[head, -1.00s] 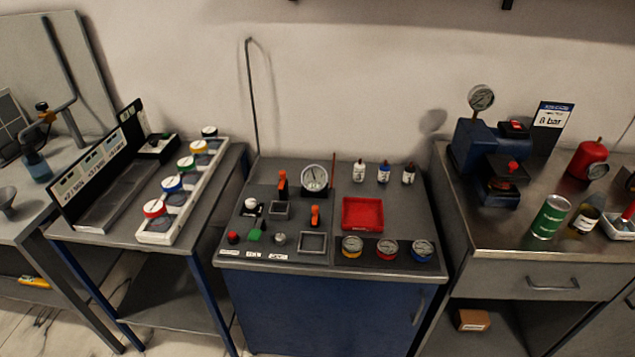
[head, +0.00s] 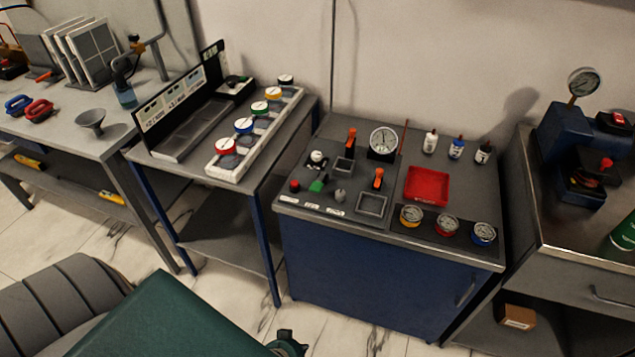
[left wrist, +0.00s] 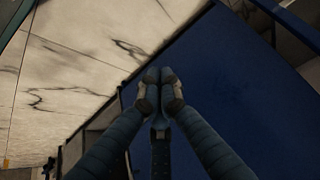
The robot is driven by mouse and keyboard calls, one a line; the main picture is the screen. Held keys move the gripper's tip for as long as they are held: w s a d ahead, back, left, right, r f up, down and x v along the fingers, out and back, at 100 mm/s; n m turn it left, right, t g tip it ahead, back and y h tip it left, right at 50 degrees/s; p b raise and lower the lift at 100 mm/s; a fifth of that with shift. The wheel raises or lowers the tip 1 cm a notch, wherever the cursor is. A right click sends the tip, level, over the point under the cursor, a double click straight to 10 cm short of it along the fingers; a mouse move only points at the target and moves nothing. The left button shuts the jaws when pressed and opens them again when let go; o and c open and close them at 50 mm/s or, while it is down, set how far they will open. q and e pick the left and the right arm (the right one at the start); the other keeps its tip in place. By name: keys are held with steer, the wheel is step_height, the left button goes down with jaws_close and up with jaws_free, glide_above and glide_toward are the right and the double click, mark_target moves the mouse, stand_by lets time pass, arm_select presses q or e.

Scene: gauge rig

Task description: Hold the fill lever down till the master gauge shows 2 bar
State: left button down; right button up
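The rig bench (head: 310,260) stands at the middle in the head view. A round white-faced gauge (head: 384,142) stands at its back; its reading is too small to tell. Two orange-handled levers, a rear one (head: 351,140) and a front one (head: 378,180), stand up from the panel; I cannot read which is the fill lever. My left gripper (head: 288,343) is low at the bottom edge, in front of and below the bench top, apart from the levers. In the left wrist view its fingers (left wrist: 159,77) are together and empty, before the blue cabinet (left wrist: 225,75). My right gripper is not in view.
A red tray (head: 427,186), three small gauges and three small bottles share the bench top. A side table with a white rack (head: 222,171) of colour-ringed gauges stands left. A steel bench with a blue gauge device (head: 562,135) stands right.

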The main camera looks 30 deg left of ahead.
arm_select(q)
steer(key=w+a+r+n+t+y, duration=0.1)
steer(key=w+a+r+t, duration=0.1)
steer(key=w+r, duration=0.55)
steer(key=w+a+r+t, duration=0.2)
steer(key=w+a+r, duration=0.1)
steer(key=w+r, duration=0.5)
steer(key=w+a+r+t, duration=0.1)
steer(key=a+r, duration=0.1)
steer(key=r, duration=0.7)
steer(key=w+a+r+n+t+y, duration=0.1)
steer(key=a+r+t, duration=0.1)
steer(key=r, duration=0.8)
steer(key=w+a+r+n+t+y+b, duration=0.1)
steer(key=a+r+t, duration=0.1)
steer(key=r, duration=0.7)
steer(key=shift+w+a+r, duration=0.25)
steer(key=shift+a+r, duration=0.15)
steer(key=shift+a, duration=0.1)
glide_above(319, 182)
steer(key=s, duration=0.5)
step_height(319, 182, down, 2)
steer(key=f, duration=0.2)
steer(key=w+f, duration=0.1)
steer(key=shift+d+f, duration=0.3)
steer(key=shift+f, duration=0.4)
